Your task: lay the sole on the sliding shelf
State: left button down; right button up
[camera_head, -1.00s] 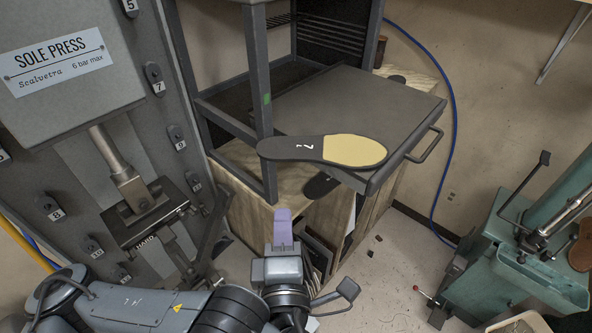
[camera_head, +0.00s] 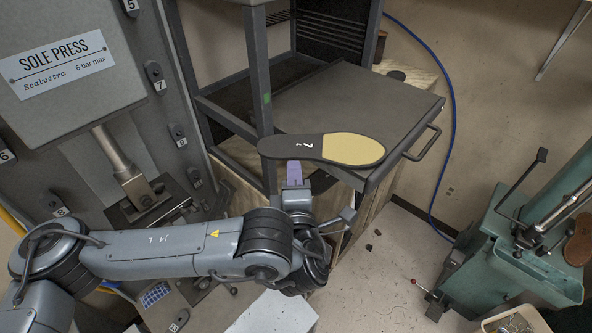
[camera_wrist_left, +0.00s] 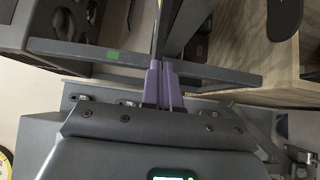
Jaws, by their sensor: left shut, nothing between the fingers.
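The sole (camera_head: 352,149), dark with a tan pad on its right part and a small white mark, lies across the near left edge of the grey sliding shelf (camera_head: 385,105). Its left end reaches out past that edge, in front of the frame post. I cannot tell whether all of its right part rests flat. My left gripper (camera_head: 294,174), with purple fingers, is just below the sole in the head view, shut and empty. The fingers also show in the left wrist view (camera_wrist_left: 163,84), close together beside a grey frame bar. My right gripper is out of view.
A grey frame post (camera_head: 261,100) with a green tag stands left of the shelf. The shelf's handle (camera_head: 424,143) is on its right side. The sole press (camera_head: 75,70) is at left; a green machine (camera_head: 520,265) is at lower right. Floor between is mostly open.

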aim_at(320, 149)
pick_arm(q)
jog(key=shift+w+d, duration=0.15)
jog(key=shift+w, duration=0.05)
dwell(0.3)
jog(key=w+d+b, duration=0.2)
jog(key=b, duration=0.1)
jog(key=shift+w+d, duration=0.1)
jog(key=shift+w, duration=0.25)
jog(key=shift+s, duration=0.1)
